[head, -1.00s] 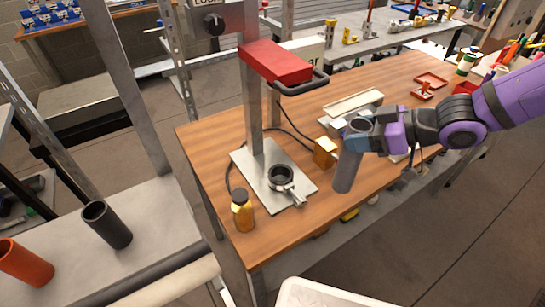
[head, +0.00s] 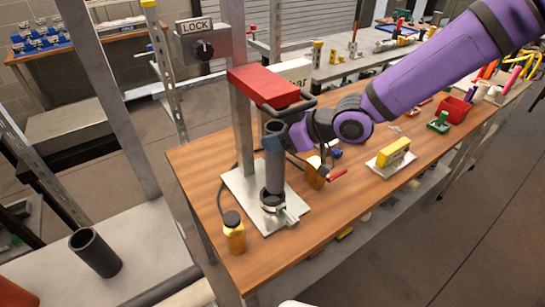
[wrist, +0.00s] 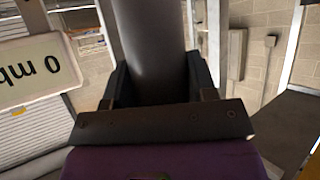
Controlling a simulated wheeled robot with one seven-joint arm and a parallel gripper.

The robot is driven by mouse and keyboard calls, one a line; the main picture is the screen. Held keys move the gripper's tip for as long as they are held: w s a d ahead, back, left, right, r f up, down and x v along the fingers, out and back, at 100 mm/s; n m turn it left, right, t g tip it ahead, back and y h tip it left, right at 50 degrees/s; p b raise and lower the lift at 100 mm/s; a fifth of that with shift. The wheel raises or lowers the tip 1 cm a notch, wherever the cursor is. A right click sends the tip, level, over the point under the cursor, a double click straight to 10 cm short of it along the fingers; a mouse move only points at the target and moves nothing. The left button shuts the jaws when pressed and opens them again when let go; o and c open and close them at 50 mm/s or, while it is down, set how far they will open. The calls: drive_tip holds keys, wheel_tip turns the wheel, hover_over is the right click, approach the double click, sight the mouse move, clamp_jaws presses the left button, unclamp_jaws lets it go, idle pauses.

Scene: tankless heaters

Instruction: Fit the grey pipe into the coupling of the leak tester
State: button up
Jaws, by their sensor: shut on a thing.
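The grey pipe (head: 274,172) is upright in the head view, under the red head (head: 262,86) of the leak tester. My gripper (head: 275,136) is shut on its upper part. In the wrist view the pipe (wrist: 150,45) stands between the fingers (wrist: 158,88). The pipe's lower end meets the coupling (head: 270,202), a dark ring with a side clamp lever on the tester's metal base plate (head: 245,190). It looks in line with the ring, but I cannot tell how deep it sits.
An amber bottle (head: 233,236) stands near the plate's front left corner. A dark pipe (head: 95,253) stands on the left bench. A yellow-topped block (head: 392,153) lies to the right on the wooden table (head: 340,210).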

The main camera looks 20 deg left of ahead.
sight(273, 158)
drive_tip(key=f, duration=0.1)
drive_tip(key=a+f, duration=0.1)
drive_tip(key=f, duration=0.1)
drive_tip(key=shift+f, duration=0.25)
drive_tip(key=f, duration=0.4)
drive_tip(key=shift+s+d, duration=0.1)
drive_tip(key=shift+d, duration=0.1)
clamp_jaws()
drive_tip(key=o, duration=0.8)
unclamp_jaws()
drive_tip(key=o, duration=0.4)
drive_tip(key=shift+f, duration=0.1)
drive_tip(key=shift+a+r, duration=0.15)
drive_tip(key=shift+r, duration=0.05)
drive_tip(key=shift+r, duration=0.1)
